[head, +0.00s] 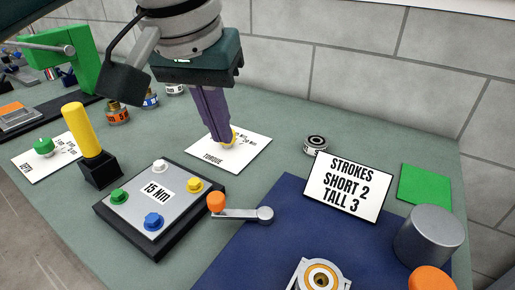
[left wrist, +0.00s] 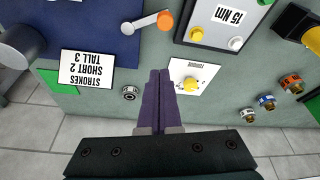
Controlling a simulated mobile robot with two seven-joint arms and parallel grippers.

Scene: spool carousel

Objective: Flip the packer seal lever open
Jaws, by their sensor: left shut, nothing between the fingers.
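A silver lever (head: 240,213) with an orange knob (head: 216,202) lies low at the edge of the blue panel (head: 265,240); no label on it can be read. The lever also shows in the left wrist view (left wrist: 145,24), beyond my fingertips. My left gripper (head: 226,142) is shut and empty, its purple fingers pointing down over the white torque card (head: 250,150). The fingers partly cover the card's yellow knob in the head view. In the left wrist view the gripper (left wrist: 158,72) is beside the yellow knob (left wrist: 190,84). My right gripper is not in view.
A "15 Nm" plate (head: 180,182) with coloured bolts stands left of the lever. A strokes sign (head: 345,188), small metal ring (head: 315,144), grey cylinder (head: 428,235) and green square (head: 425,184) are to the right. A yellow handle (head: 80,130) stands at left.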

